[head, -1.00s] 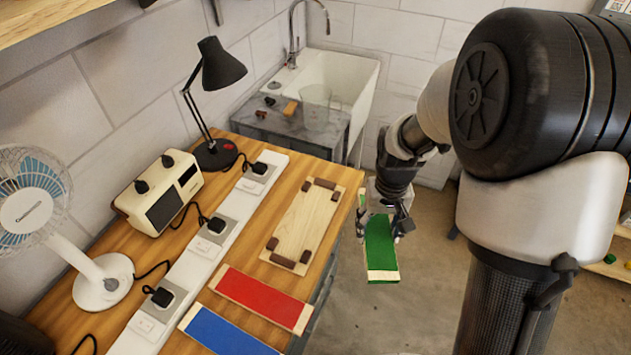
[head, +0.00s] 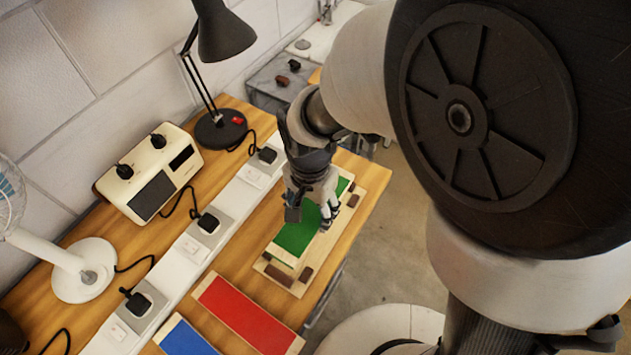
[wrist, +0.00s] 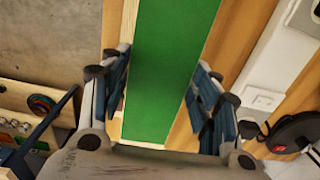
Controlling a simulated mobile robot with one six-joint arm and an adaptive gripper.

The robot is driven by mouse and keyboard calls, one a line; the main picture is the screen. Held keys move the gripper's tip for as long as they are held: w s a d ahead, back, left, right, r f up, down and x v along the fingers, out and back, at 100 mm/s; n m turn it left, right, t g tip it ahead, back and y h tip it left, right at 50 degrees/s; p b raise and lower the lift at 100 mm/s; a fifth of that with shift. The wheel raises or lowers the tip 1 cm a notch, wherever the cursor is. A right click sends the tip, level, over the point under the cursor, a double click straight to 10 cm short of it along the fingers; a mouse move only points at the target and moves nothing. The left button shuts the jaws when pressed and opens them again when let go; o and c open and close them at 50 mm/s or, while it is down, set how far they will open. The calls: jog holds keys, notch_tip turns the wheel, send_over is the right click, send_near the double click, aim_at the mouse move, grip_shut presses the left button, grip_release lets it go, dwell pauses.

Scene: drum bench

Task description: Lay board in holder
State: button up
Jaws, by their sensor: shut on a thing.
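The green board (head: 296,238), with pale wood at its ends, is between the fingers of my gripper (head: 312,212), which is shut on it. The holder (head: 325,247) is a pale wooden plate with dark brown corner blocks on the bench. The board lies over the holder, roughly lined up with its length. I cannot tell whether it touches the plate or hangs just above it. The wrist view shows the green board (wrist: 168,65) between both fingers (wrist: 160,85).
A red board (head: 247,314) and a blue board (head: 187,341) lie on the bench in front. A white power strip (head: 180,260) with plugs runs along the left. A cream radio (head: 150,177), black lamp (head: 222,125) and white fan (head: 85,270) stand behind it.

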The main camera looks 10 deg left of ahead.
jog(key=shift+w+f+b, duration=0.1)
jog(key=shift+f+b, duration=2)
jog(key=shift+f, duration=0.4)
jog(key=shift+f+b, duration=0.65)
jog(key=shift+f, duration=0.4)
jog(key=o, duration=1.3)
notch_tip(320, 180, up, 12)
jog(key=shift+r, duration=0.1)
jog(key=s+d+r+n+t, duration=0.1)
jog(key=s+d+r, duration=0.1)
jog(key=d, duration=0.5)
jog(key=s+d+r+n+t, duration=0.2)
jog(key=s+d+r, duration=0.1)
jog(key=d, duration=0.4)
jog(key=s+d+r+n+t, duration=0.1)
jog(key=s+d+r, duration=0.1)
jog(key=d, duration=0.4)
jog(key=shift+s+d+r+t, duration=0.15)
jog(key=shift+s+d, duration=0.05)
jog(key=shift+s, duration=0.2)
jog(key=shift+s+d+r+t, duration=0.1)
jog(key=shift+s+d+t, duration=0.1)
jog(key=shift+s, duration=0.2)
